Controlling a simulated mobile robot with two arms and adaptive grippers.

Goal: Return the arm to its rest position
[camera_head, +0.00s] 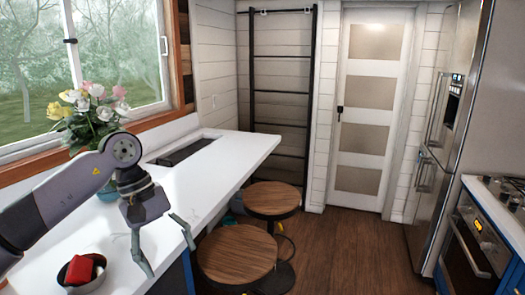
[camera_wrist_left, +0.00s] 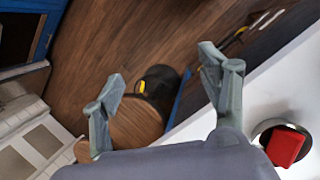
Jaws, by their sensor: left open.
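My left arm (camera_head: 62,199) comes in from the left over the white counter. My left gripper (camera_head: 168,250) is open and empty, pointing down near the counter's edge beside the stools. In the left wrist view its two fingers (camera_wrist_left: 165,95) are spread wide with nothing between them but the floor and a stool beyond. A bowl (camera_head: 68,277) with a red block (camera_head: 79,270) in it stands on the counter, left of the gripper and apart from it. The red block also shows in the left wrist view (camera_wrist_left: 286,146). My right gripper is not in view.
The white counter (camera_head: 215,170) runs along the window, with a flower vase (camera_head: 107,190) behind my arm. Two round wooden stools (camera_head: 237,254) (camera_head: 272,199) stand at its right side. A fridge (camera_head: 437,150) and oven (camera_head: 470,245) are at right. The wooden floor (camera_head: 350,250) between is clear.

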